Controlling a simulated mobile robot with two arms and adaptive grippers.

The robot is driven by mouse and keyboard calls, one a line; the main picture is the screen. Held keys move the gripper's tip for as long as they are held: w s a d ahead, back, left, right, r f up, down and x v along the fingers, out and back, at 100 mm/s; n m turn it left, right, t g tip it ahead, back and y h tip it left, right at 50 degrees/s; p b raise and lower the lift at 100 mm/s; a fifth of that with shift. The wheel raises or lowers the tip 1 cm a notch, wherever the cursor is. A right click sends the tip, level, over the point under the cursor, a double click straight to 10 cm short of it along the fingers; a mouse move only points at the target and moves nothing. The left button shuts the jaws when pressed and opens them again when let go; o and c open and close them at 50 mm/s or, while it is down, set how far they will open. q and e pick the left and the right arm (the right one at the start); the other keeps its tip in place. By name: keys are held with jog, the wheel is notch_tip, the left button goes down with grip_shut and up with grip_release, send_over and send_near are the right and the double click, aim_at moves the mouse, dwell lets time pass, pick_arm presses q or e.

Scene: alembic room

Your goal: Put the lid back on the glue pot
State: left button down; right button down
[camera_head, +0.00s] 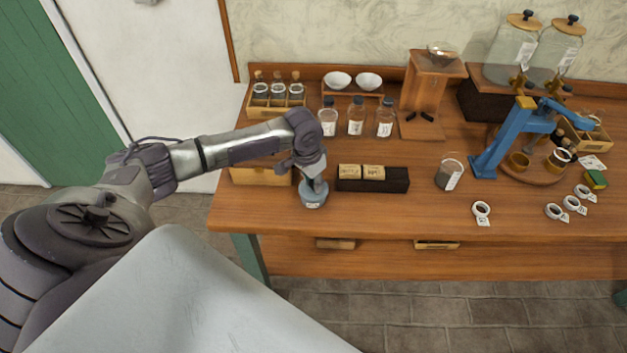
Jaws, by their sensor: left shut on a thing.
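The glue pot (313,199) is a small blue-grey pot with a white label on its front. It stands upright near the front left of the wooden bench. My left gripper (316,183) points down right over the pot and is shut on the lid. The fingers and the wrist hide most of the lid and the pot's mouth. I cannot tell whether the lid touches the rim. My right gripper is not in view.
A dark tray (372,187) with labelled blocks stands close right of the pot. A wooden box (262,176) is behind left. Bottles (356,118) stand farther back. A glass beaker (449,172) and a blue press (505,140) are to the right. The bench's front strip is mostly clear.

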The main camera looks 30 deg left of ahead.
pick_arm(q)
jog(key=shift+p, duration=0.5)
dwell(0.5)
jog(key=shift+c, duration=1.8)
grip_release()
jog(key=shift+r+p, duration=3.55)
jog(key=shift+p, duration=0.45)
grip_shut()
